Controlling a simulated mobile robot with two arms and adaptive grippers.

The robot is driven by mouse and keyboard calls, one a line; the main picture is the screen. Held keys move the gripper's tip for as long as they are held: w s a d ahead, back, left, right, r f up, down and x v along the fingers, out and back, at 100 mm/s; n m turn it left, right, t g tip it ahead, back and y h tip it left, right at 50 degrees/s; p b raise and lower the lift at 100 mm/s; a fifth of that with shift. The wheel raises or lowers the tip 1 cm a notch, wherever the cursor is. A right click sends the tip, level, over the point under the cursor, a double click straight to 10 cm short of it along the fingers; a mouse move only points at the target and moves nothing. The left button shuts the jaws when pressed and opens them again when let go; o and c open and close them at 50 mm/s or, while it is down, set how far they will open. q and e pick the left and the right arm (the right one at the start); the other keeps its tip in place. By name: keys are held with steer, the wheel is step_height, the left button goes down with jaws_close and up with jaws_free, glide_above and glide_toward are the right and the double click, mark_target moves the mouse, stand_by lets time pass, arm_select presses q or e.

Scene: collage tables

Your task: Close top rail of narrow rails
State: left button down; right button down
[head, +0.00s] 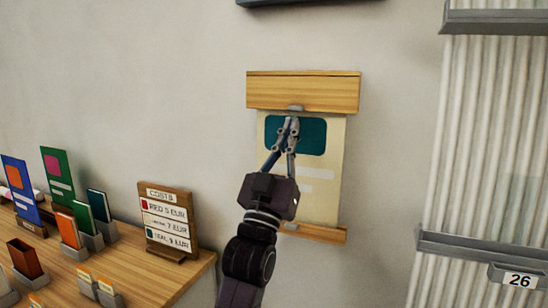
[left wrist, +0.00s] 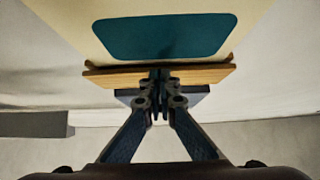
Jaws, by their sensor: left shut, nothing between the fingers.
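The wooden top rail (head: 325,92) is on the wall above a cream poster (head: 320,190) with a teal patch. A small grey tab (head: 295,107) sits at the middle of its lower edge. The rail's wooden face also shows in the left wrist view (left wrist: 205,76), partly hidden behind the fingers. A thinner wooden bottom rail (head: 318,234) is at the poster's foot. My left gripper (head: 290,121) is shut and empty, fingers pointing up, in front of the teal patch just below the tab. I cannot tell whether the fingertips touch the tab. My right gripper is out of view.
A wooden table (head: 185,272) at the lower left bears a price sign (head: 168,220) and several coloured cards in holders. A white corrugated panel with grey ledges (head: 480,245) stands at the right.

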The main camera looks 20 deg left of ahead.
arm_select(q)
steer(key=s+r+v, duration=0.1)
steer(key=v, duration=0.9)
step_height(320, 180, down, 18)
steer(key=w+g, duration=0.2)
steer(key=g, duration=0.4)
steer(key=s+f+g, duration=0.3)
steer(key=f+g, duration=0.1)
steer(key=f, duration=0.5)
steer(key=s+f+g, duration=0.3)
steer(key=f, duration=0.6)
steer(key=s+f+m+g, duration=0.1)
steer(key=s+f+g, duration=0.4)
steer(key=s+f, duration=0.55)
steer(key=s+f+m+g, duration=0.1)
steer(key=s+f+g, duration=0.55)
steer(key=s, duration=0.65)
step_height(320, 180, down, 28)
steer(key=s, duration=0.3)
steer(key=s+a+f, duration=0.1)
steer(key=s+f, duration=0.7)
steer(key=s+a+f+g+y, duration=0.1)
steer(key=s+a+f, duration=0.1)
steer(key=s+f, duration=0.6)
steer(key=shift+s+a, duration=0.3)
steer(key=shift+s, duration=0.1)
